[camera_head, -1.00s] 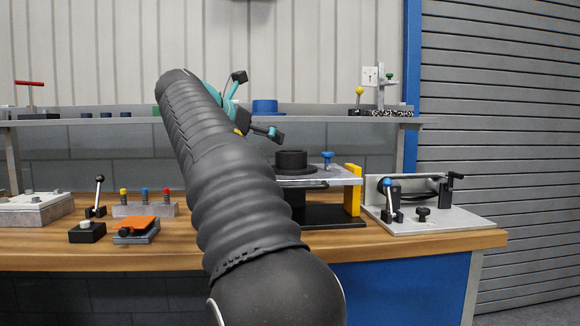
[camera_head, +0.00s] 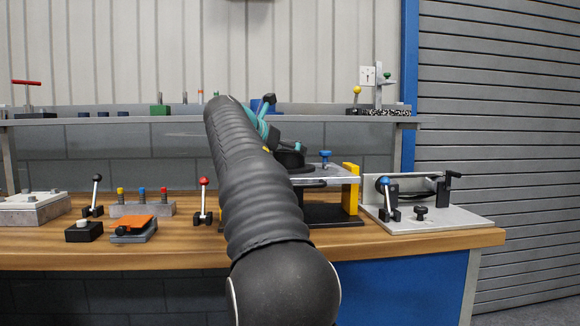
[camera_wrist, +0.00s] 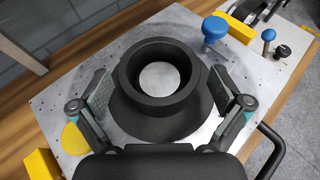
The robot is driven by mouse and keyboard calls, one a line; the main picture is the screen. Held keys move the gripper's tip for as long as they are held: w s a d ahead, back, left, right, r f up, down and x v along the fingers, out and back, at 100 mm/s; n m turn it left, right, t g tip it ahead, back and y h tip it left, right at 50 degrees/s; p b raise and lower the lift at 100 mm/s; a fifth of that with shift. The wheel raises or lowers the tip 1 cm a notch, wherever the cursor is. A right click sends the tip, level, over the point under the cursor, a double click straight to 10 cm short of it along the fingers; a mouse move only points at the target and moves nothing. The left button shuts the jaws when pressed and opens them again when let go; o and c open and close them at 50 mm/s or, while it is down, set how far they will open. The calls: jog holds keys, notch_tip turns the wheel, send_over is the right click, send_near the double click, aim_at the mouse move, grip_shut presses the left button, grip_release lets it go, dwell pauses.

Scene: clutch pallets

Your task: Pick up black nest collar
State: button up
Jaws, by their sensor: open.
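The black nest collar (camera_wrist: 133,80) is a thick ring with a wide flange, upright on a grey metal plate (camera_wrist: 62,98). In the head view the collar (camera_head: 288,161) is partly hidden behind my gripper (camera_head: 284,128). In the wrist view my gripper (camera_wrist: 162,95) is open, with one finger on each side of the collar's raised ring. Its fingers look close to the ring, but no clear contact shows. The plate's round centre is visible through the collar's opening.
A blue knob (camera_wrist: 215,28) stands on the plate beyond the collar. Yellow blocks (camera_wrist: 42,165) sit at the plate's edges. A fixture with a blue-knobbed lever (camera_head: 386,184) stands to the right. A red-knobbed lever (camera_head: 203,183) stands left of my arm.

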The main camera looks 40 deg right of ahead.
jog(key=c, duration=1.2)
jog(key=shift+r, duration=0.15)
